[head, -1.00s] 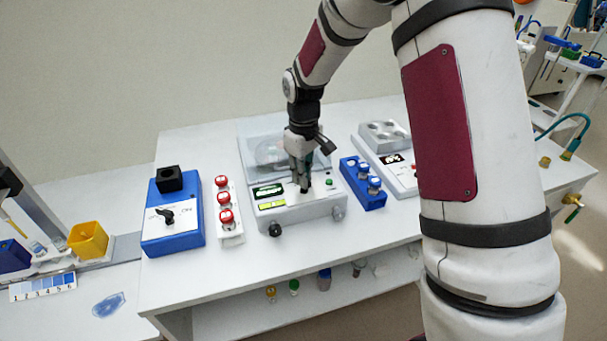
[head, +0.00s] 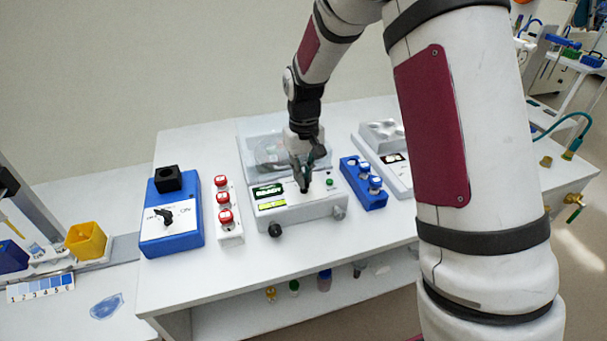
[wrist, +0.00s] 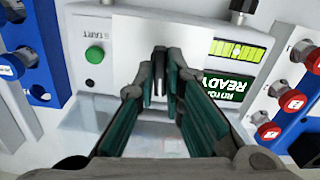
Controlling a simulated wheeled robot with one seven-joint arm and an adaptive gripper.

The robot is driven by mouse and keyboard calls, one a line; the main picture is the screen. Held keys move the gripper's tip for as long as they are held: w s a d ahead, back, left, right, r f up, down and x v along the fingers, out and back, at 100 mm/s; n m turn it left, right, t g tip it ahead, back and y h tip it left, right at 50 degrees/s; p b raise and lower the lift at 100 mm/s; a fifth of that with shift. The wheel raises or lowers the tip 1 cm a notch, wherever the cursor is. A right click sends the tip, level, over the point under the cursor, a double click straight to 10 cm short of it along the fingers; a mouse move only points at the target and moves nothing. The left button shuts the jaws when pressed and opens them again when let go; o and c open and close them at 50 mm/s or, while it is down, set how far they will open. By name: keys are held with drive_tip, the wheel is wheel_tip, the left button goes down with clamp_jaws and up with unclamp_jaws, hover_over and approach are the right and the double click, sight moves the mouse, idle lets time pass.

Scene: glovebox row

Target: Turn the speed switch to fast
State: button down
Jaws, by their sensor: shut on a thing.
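The white machine (head: 318,208) stands mid-table with a green-lit display (head: 268,191) and a green START button (head: 330,182). My gripper (head: 304,186) reaches down onto its top panel. In the wrist view my gripper (wrist: 159,72) is shut on a small dark upright switch (wrist: 158,80) between the display and the button. The fingertips cover much of the switch, and I see no speed marking beside it. In the wrist view the display (wrist: 228,87) reads ROTOR READY, with a yellow-green bar scale (wrist: 238,50) next to it.
The front table strip is clear.

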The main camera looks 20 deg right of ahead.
drive_tip(key=shift+m, duration=0.6)
drive_tip(key=c, duration=1.7)
unclamp_jaws()
wheel_tip(320, 180, up, 12)
drive_tip(key=shift+r, duration=0.1)
